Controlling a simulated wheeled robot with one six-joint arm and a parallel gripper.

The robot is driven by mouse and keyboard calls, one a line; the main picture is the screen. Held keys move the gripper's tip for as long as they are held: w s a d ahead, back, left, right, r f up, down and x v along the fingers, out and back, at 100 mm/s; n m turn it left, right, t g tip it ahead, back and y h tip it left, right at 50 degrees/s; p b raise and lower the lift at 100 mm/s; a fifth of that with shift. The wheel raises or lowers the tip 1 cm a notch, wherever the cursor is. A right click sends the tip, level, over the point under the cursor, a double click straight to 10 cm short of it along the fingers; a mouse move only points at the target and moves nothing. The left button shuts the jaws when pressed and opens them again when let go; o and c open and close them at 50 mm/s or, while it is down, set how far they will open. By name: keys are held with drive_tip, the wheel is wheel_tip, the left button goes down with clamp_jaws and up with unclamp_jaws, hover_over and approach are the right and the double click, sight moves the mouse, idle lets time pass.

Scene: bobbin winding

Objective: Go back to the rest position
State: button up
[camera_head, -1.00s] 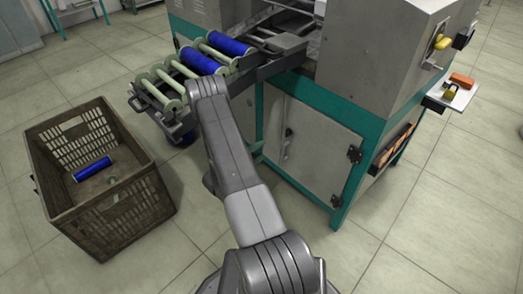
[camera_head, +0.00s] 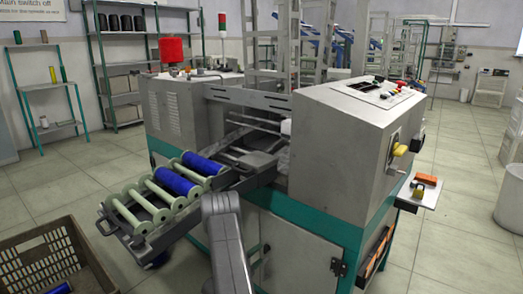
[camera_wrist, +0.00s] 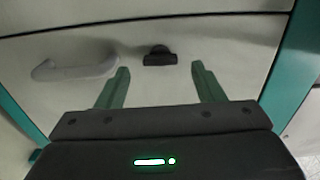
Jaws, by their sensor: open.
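My gripper (camera_wrist: 160,85) shows in the wrist view with its two green fingers spread apart and nothing between them. It faces the pale cabinet door (camera_wrist: 220,50) of the machine, which has a grey handle (camera_wrist: 75,68) and a small black latch (camera_wrist: 160,56). In the head view my arm rises from the bottom edge in front of the machine (camera_head: 320,140), and the gripper itself is hidden there. The bobbin rack (camera_head: 128,232) sticks out at the machine's left, holding pale green bobbins (camera_head: 130,213) and two blue-wound bobbins (camera_head: 177,180).
A brown crate (camera_head: 70,240) stands on the floor at lower left with a blue bobbin (camera_head: 60,288) inside. A small side shelf (camera_head: 430,190) juts from the machine's right. Shelving (camera_head: 120,70) stands behind at left.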

drive_tip(key=shift+x, duration=1.45)
